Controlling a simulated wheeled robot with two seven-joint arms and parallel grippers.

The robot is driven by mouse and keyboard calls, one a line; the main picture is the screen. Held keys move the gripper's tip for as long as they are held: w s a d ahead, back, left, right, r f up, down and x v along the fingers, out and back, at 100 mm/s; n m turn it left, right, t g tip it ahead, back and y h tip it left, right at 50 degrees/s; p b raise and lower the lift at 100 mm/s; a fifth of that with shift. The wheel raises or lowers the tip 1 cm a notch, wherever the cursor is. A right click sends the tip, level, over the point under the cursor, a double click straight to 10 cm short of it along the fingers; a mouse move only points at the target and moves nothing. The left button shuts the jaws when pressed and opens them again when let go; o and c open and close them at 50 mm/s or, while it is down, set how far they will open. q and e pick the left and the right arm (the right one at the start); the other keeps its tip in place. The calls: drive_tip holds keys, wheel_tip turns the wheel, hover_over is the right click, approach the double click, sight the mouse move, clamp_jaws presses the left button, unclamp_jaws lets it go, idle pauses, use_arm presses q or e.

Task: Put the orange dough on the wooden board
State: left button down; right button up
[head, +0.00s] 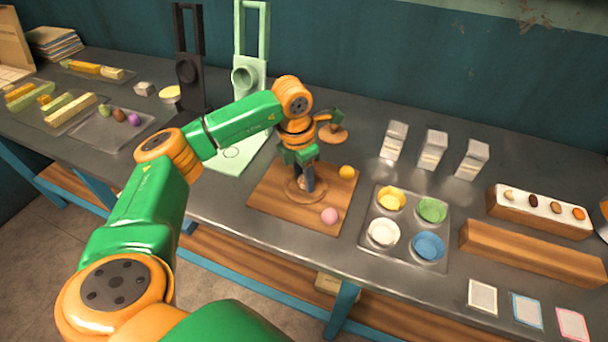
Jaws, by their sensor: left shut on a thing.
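The orange dough (347,172), a small yellow-orange ball, sits at the upper right edge of the wooden board (266,190). A pink dough ball (329,215) lies near the board's front right corner. My left gripper (306,187) points down over the middle of the board, left of the orange dough and apart from it. It is shut on what looks like a round wooden piece (299,196), whose upper part the fingers hide. Whether this piece rests fully on the board is hard to tell. My right gripper is not in view.
A metal tray (404,218) with several coloured bowls stands right of the board. Several grey cartons (433,149) stand behind it. A light green press (248,70) and a black press (188,65) stand at the back left. A tray (100,132) holds more dough balls.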

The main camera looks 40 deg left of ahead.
use_arm(q)
drive_tip(key=shift+f, duration=0.3)
idle(0.7)
drive_tip(key=shift+c, duration=1.3)
unclamp_jaws()
drive_tip(key=shift+o, duration=1.3)
drive_tip(key=shift+a, duration=0.15)
drive_tip(key=shift+f, duration=0.1)
